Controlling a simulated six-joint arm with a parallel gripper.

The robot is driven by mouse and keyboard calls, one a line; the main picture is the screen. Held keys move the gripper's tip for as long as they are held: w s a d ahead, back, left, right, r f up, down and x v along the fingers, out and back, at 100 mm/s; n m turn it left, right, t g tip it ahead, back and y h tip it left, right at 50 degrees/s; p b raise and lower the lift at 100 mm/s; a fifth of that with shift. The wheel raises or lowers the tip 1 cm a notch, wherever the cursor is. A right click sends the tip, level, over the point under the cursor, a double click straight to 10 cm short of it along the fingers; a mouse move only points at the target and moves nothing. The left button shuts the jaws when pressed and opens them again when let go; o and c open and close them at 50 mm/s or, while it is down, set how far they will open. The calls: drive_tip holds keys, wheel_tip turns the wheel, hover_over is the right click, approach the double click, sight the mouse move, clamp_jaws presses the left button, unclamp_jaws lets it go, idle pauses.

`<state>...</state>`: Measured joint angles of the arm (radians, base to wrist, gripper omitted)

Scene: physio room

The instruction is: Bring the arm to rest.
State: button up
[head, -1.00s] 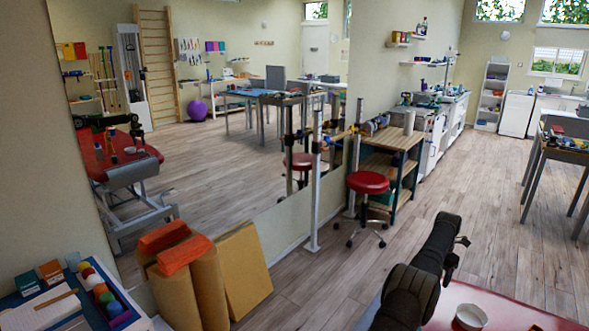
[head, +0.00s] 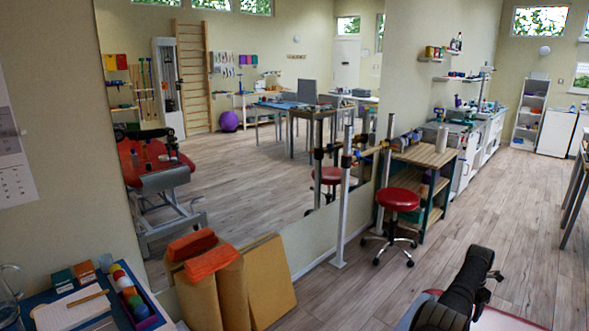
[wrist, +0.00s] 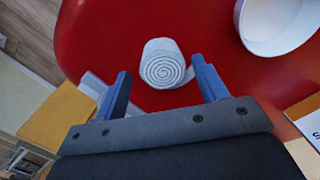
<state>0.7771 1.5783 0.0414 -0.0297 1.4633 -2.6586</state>
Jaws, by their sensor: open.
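My arm (head: 455,295) shows at the bottom right of the head view, over the edge of a red padded top (head: 508,319). In the wrist view my gripper (wrist: 160,68) is open, with its two blue fingers well apart. A white rolled bandage (wrist: 162,64) is beyond and between the fingertips on the red top (wrist: 105,38). I see a gap between the roll and each finger. Whether the roll lies level with the fingers or below them, I cannot tell.
A white bowl (wrist: 272,44) is at the top right of the wrist view. In the head view a red stool (head: 398,200), a shelf unit (head: 424,155) and a wall mirror (head: 270,185) stand beyond. Foam rolls (head: 205,285) and a supply tray (head: 146,299) are at lower left. Floor (head: 480,210) is clear.

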wheel_tip(320, 180, down, 3)
drive_tip(key=shift+a+r, duration=0.1)
drive_tip(key=shift+r, duration=0.05)
wheel_tip(320, 180, up, 11)
wheel_tip(320, 180, down, 12)
drive_tip(key=shift+s+r, duration=0.1)
drive_tip(key=shift+r, duration=0.4)
wheel_tip(320, 180, up, 3)
drive_tip(key=shift+r, duration=0.2)
drive_tip(key=s+d+r+m, duration=0.1)
drive_tip(key=s+d+r, duration=0.1)
drive_tip(key=s+r, duration=1)
drive_tip(key=s+a+r+m, duration=0.1)
drive_tip(key=s+a+m, duration=0.8)
drive_tip(key=s, duration=0.2)
drive_tip(key=shift+s+a, duration=0.15)
drive_tip(key=shift+s, duration=0.2)
